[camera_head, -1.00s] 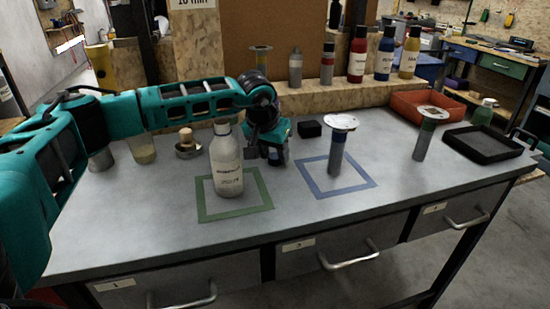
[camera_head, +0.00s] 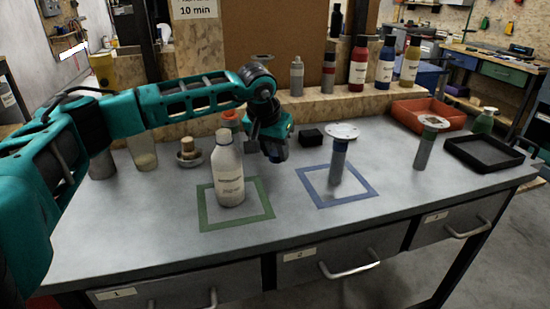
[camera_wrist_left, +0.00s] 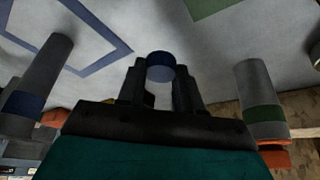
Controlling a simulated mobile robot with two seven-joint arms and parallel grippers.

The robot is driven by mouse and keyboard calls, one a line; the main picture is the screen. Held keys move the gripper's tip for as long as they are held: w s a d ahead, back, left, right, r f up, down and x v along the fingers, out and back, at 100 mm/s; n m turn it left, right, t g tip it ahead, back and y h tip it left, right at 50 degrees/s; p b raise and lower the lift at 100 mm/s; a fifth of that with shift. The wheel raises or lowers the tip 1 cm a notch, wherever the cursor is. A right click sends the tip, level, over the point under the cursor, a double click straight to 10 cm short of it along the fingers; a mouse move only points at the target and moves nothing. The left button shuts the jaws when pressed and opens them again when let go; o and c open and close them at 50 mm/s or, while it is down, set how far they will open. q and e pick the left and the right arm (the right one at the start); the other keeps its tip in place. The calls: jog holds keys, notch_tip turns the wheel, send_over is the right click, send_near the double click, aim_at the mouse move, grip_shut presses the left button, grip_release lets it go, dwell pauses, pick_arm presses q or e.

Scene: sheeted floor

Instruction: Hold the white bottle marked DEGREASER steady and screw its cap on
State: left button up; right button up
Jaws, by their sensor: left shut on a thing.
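The white bottle (camera_head: 228,172) stands upright inside the green square outline (camera_head: 265,208) on the grey bench; its label is too small to read surely. I cannot tell whether its grey top is a cap or a bare neck. My left gripper (camera_head: 276,153) is to the right of and a little behind the bottle, apart from it, just above the bench. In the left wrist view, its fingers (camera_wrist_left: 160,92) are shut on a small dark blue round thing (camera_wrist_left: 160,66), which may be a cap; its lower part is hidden. My right gripper is not in view.
A black block (camera_head: 311,136), another post (camera_head: 424,146), a black tray (camera_head: 485,153) and an orange bin (camera_head: 428,113) lie right. A jar (camera_head: 143,152) and small dish (camera_head: 190,158) are left.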

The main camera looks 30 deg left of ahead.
aim_at(275, 154)
pick_arm(q)
notch_tip(275, 154, up, 17)
jog(key=p, duration=0.2)
jog(key=shift+f, duration=0.15)
jog(key=shift+m, duration=0.6)
jog(key=s+d+f, duration=0.4)
jog(key=d+f, duration=0.1)
jog(key=f, duration=0.1)
jog(key=s+d+f, duration=0.5)
jog(key=f, duration=0.1)
jog(key=s+d+f, duration=0.5)
jog(key=d+f, duration=0.1)
jog(key=shift+s+f, duration=0.1)
jog(key=shift+s, duration=0.15)
jog(key=shift+a, duration=0.1)
